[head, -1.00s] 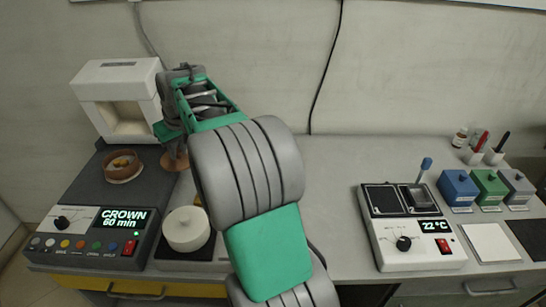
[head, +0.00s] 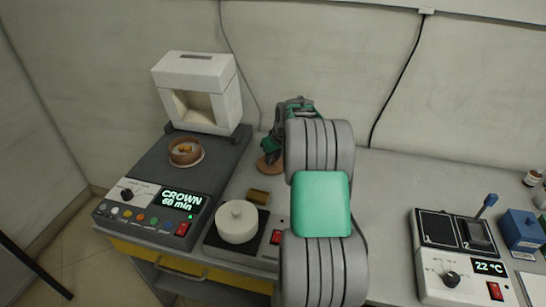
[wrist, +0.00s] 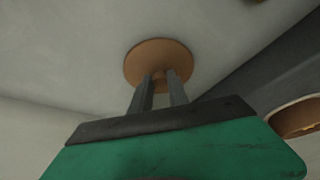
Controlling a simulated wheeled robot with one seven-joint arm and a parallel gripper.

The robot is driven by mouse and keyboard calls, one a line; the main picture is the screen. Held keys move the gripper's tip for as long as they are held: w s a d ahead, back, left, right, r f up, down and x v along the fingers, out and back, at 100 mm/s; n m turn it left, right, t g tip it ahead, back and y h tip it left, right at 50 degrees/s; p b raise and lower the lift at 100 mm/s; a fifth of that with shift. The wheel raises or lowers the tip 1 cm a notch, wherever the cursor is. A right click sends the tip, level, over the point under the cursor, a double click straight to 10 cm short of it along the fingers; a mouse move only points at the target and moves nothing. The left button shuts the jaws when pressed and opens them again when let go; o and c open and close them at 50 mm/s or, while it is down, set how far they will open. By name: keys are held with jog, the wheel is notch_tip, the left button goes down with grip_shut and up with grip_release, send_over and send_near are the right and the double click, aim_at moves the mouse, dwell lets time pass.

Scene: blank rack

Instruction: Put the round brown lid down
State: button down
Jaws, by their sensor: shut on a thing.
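The round brown lid (head: 268,166) is held low over the grey counter, to the right of the dark furnace unit; I cannot tell whether it touches the counter. In the wrist view the lid (wrist: 158,58) shows as a flat disc beyond my fingers. My gripper (wrist: 160,80) is shut on the lid's knob. In the head view my gripper (head: 270,152) is partly hidden by my arm. A round brown dish (head: 186,153) with orange pieces inside stands uncovered on the furnace unit, and part of it shows at the right edge of the wrist view (wrist: 298,118).
The furnace unit (head: 150,178) has a white hood (head: 200,85) at its back. Counter right of my arm (head: 390,185) is clear up to the 22 °C device (head: 455,258).

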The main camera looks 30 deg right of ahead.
jog(key=c, duration=1.7)
grip_release()
jog(key=shift+f, duration=0.15)
jog(key=shift+c, duration=0.2)
jog(key=o, duration=0.5)
jog(key=shift+c, duration=0.2)
jog(key=shift+r, duration=0.4)
jog(key=v, duration=1.1)
jog(key=shift+s+r, duration=0.25)
jog(key=shift+r, duration=0.05)
